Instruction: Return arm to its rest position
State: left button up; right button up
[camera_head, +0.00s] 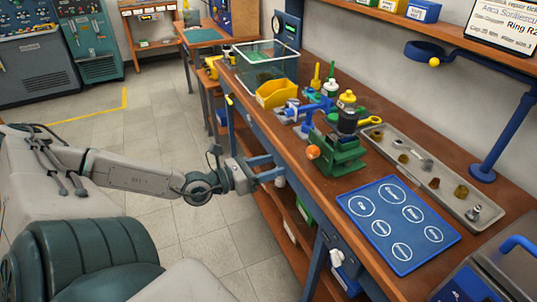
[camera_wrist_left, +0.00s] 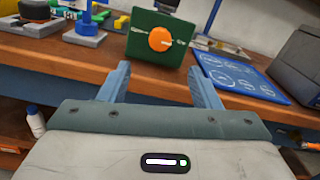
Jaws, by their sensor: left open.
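My left arm reaches in from the left in the head view. Its left gripper (camera_head: 275,167) is open and empty, with blue fingers pointing at the bench's front edge. In the left wrist view the two fingers (camera_wrist_left: 160,78) stand apart with nothing between them. Beyond them is a green vise (camera_wrist_left: 140,45) with an orange knob (camera_wrist_left: 159,38). The vise (camera_head: 338,160) stands on the wooden workbench (camera_head: 325,190) and holds a dark cylindrical part (camera_head: 347,121). I cannot tell whether the fingers touch the bench edge. My right gripper is not in view.
A blue mat with white circles (camera_head: 398,222) lies right of the vise. A metal tray (camera_head: 440,172) with small parts lies behind it. A yellow bin (camera_head: 277,93) and a clear tank (camera_head: 265,62) stand further back. A white bottle (camera_wrist_left: 35,122) is below the benchtop. Floor left of the bench is open.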

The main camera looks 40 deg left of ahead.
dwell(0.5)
